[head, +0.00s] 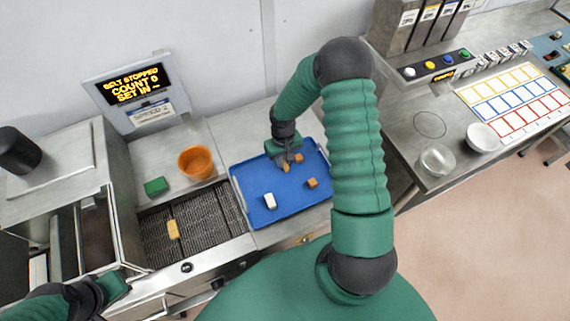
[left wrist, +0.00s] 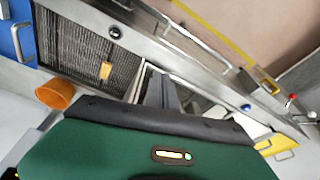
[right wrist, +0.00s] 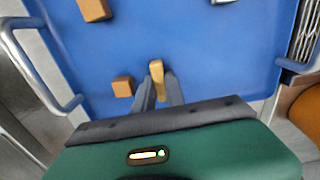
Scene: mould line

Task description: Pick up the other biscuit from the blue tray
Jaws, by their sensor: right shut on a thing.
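My right gripper (head: 287,162) is shut on a tan biscuit (right wrist: 157,68) over the far part of the blue tray (head: 245,188). The biscuit's end sticks out between the fingertips in the right wrist view; I cannot tell if it is clear of the tray floor. Another tan biscuit (head: 173,229) lies on the dark belt and shows in the left wrist view (left wrist: 105,70). My left gripper (left wrist: 165,90) is near the belt's front left, with its fingers close together and nothing seen between them.
Two brown blocks (head: 298,158) (head: 312,183) and a white block (head: 270,201) lie in the tray. An orange cup (head: 196,162) and green block (head: 155,186) stand behind the belt (head: 205,217). A bench with bowls (head: 484,137) is at right.

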